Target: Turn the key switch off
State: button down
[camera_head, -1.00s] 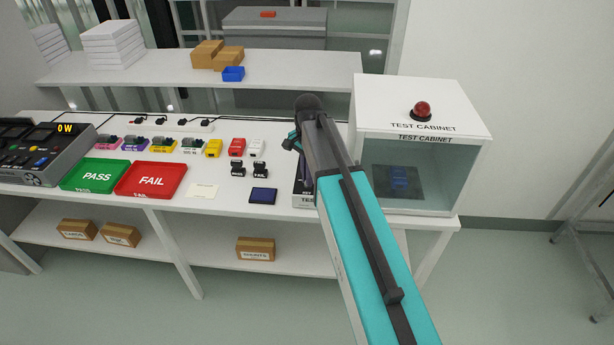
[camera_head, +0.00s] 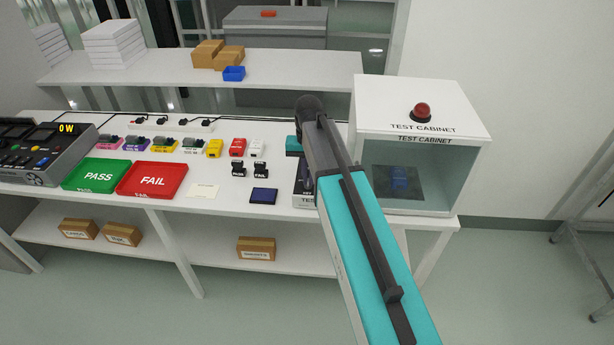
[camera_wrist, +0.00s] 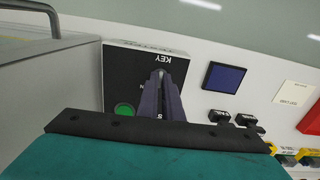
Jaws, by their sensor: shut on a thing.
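The black-faced control panel (camera_wrist: 122,72) with the word KEY shows in the wrist view, with a green button (camera_wrist: 124,110) on it. Its front edge also shows in the head view (camera_head: 303,198), beside my arm. My gripper (camera_wrist: 159,76) reaches over the panel just below the KEY lettering, with its fingers close together, shut on the key switch. The fingers hide the key, so its angle cannot be seen. In the head view my own arm hides the fingertips and most of the panel.
The test cabinet (camera_head: 470,150), with a red dome on top, stands right of the panel. A dark blue pad (camera_head: 263,196), black stamps (camera_head: 238,169) and the FAIL tray (camera_head: 152,180) lie to the left on the bench. The bench front edge is close.

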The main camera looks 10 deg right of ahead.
aim_at(308, 179)
jog(key=n, duration=0.4)
jog(key=shift+w+r, duration=0.15)
jog(key=shift+n, duration=1.8)
jog(key=c, duration=1.9)
grip_release()
jog(key=shift+r+b, duration=1.35)
jog(key=shift+r, duration=5.45)
